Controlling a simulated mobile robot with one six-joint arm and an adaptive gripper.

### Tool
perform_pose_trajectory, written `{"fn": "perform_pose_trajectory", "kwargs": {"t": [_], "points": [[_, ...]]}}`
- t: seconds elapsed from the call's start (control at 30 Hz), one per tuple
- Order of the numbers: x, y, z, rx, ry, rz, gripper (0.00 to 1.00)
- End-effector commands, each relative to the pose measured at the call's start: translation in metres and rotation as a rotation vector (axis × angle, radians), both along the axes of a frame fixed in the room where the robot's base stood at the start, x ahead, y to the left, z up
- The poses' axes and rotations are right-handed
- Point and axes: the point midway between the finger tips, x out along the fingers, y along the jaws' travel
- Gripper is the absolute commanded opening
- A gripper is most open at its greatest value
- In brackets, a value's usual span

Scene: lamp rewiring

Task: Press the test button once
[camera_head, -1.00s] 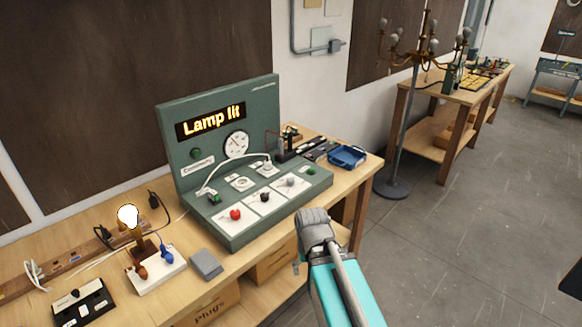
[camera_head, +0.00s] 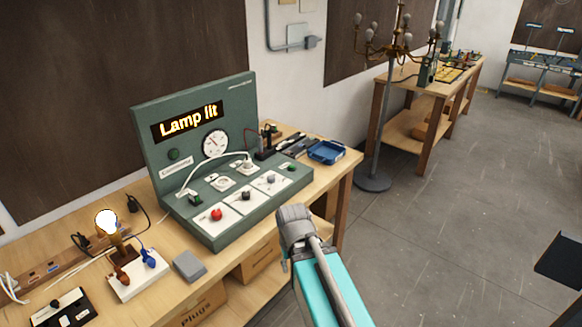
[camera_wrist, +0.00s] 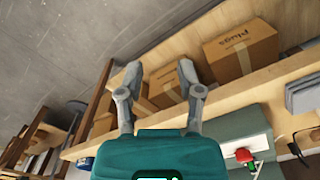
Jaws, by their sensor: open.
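The green test panel (camera_head: 190,160) stands on the workbench in the head view, its display (camera_head: 188,121) reading "Lamp lit". Its sloped front carries a red button (camera_head: 217,214), a black knob (camera_head: 245,195), a grey knob (camera_head: 270,180) and small green parts. I cannot read which control is labelled test. The red button also shows at the lower right of the wrist view (camera_wrist: 244,155). My gripper (camera_wrist: 160,68) is open and empty, its two fingers apart, pointing toward the bench front. In the head view my arm is right of the panel, apart from it.
A lit bulb (camera_head: 107,222) on a white base, a grey block (camera_head: 190,266) and a black switch box stand left on the bench. A blue tray (camera_head: 327,152) is at its right end. Cardboard boxes (camera_wrist: 241,50) sit on the shelf below.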

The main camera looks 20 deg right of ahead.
Motion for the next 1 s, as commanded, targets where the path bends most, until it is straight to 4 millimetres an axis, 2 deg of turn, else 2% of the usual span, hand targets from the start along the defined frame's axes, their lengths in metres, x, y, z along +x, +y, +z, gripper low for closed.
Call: {"fn": "perform_pose_trajectory", "kwargs": {"t": [0.03,0.2,1.0], "points": [[0.0000,0.0000,0.0000,0.000,0.000,0.000,0.28],[0.0000,0.0000,0.0000,0.000,0.000,0.000,0.00],[0.0000,0.0000,0.0000,0.000,0.000,0.000,0.00]]}}
